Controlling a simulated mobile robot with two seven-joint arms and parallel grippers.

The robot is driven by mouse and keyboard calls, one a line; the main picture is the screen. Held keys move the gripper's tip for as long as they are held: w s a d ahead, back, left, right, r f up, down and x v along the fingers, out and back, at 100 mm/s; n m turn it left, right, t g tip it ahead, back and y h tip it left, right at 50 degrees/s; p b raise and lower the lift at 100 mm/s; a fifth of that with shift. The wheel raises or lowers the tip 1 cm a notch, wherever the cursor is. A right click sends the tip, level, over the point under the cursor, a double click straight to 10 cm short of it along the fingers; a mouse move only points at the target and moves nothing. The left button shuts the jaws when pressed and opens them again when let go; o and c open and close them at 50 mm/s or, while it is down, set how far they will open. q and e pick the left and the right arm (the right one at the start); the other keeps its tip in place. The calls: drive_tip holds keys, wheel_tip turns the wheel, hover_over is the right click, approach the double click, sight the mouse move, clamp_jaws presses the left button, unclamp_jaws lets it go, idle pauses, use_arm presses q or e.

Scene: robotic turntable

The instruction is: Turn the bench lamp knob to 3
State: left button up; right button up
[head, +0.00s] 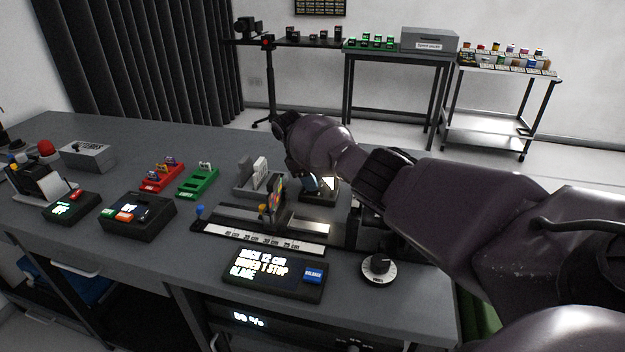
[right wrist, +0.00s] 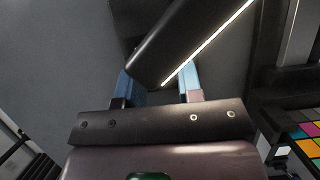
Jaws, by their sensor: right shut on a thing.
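A round black knob on a white dial (head: 379,267) sits at the bench's front right, below my right arm; its setting is too small to read. My right gripper (head: 320,184) is behind and left of this knob, apart from it. In the right wrist view its blue fingers (right wrist: 157,78) are shut on a dark bar with a bright strip (right wrist: 190,42), which looks like the lamp's head. The bar hides the fingertips. The lamp's glow shows at the gripper in the head view. My left gripper is not in view.
A black display box (head: 275,274) stands left of the knob, with a ruled slide fixture (head: 262,234) behind it. A colour chart (right wrist: 307,140) shows at the right wrist view's edge. Red (head: 163,175) and green (head: 199,181) racks stand farther left.

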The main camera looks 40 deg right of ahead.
drive_tip(key=o, duration=0.9)
drive_tip(key=v, duration=1)
drive_tip(key=shift+w+a+r, duration=0.15)
drive_tip(key=shift+r, duration=0.2)
